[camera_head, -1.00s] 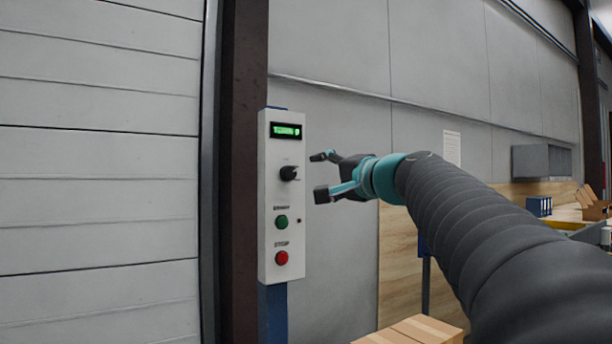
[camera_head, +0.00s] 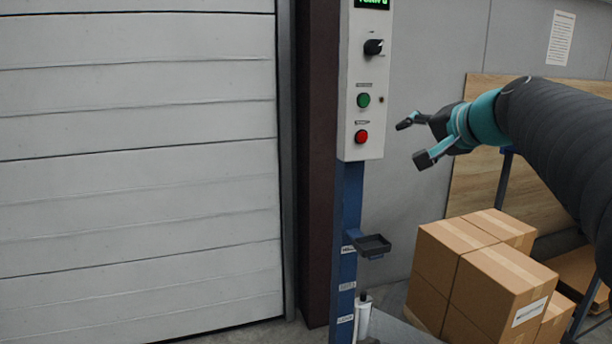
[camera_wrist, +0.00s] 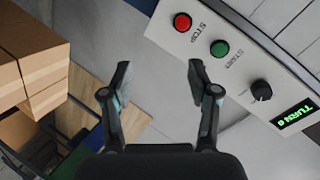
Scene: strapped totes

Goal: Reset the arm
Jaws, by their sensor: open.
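My gripper (camera_head: 414,140) is open and empty, to the right of the control box (camera_head: 349,140) and apart from it in the head view. The box is white, on a blue post, with a black knob (camera_head: 373,47), a green button (camera_head: 363,100) and a red button (camera_head: 361,136). In the wrist view my gripper (camera_wrist: 160,80) has its fingers spread with nothing between them. The box (camera_wrist: 200,42) lies beyond the fingertips at the upper right, and its green display (camera_wrist: 296,115) shows lettering that looks like "TURN".
Stacked cardboard boxes (camera_head: 484,287) stand below and right of my gripper. A closed panelled door (camera_head: 140,170) fills the left. Bare wall lies behind the gripper.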

